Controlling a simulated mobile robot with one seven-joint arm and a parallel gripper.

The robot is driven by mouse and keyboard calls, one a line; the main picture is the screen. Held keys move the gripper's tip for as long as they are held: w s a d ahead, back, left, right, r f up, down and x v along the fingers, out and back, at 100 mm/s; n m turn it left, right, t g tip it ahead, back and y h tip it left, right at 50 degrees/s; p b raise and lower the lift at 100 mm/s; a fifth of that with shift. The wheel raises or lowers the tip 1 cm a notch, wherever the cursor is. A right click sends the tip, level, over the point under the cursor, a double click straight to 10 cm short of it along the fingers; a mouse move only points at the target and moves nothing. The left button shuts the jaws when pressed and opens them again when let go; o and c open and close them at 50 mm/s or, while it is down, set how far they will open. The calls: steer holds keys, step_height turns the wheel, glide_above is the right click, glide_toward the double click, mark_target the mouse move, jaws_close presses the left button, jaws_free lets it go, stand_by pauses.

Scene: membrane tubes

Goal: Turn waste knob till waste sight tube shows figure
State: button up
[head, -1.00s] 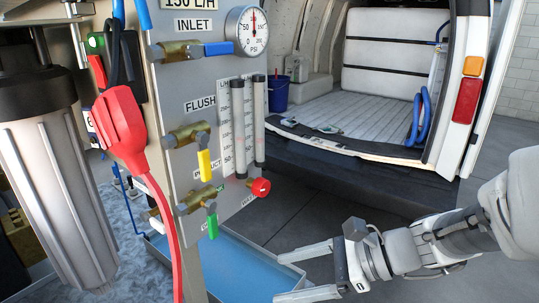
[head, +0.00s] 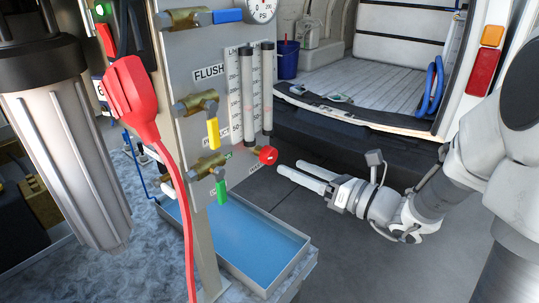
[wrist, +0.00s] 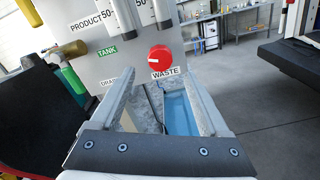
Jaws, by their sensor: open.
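The red waste knob (head: 268,155) sits low on the right side of the grey panel, below the two sight tubes. In the wrist view the knob (wrist: 160,58) shows a white pointer mark, with the label WASTE (wrist: 166,72) under it. The right sight tube (head: 267,90) and the left sight tube (head: 247,95) stand upright beside printed scales; their figures are too small to read. My gripper (head: 294,174) is open and empty, just right of and below the knob, apart from it. In the wrist view the fingers (wrist: 155,95) point toward the panel with the knob above and between their tips.
A blue-lined tray (head: 245,240) lies below the panel. Yellow (head: 213,132), green (head: 221,190) and blue (head: 228,16) valve levers stick out left of the knob. A red plug and cable (head: 132,95) hang in front. The floor right of the tray is clear.

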mark_target(273, 158)
steer(key=x, duration=0.8)
jaws_close()
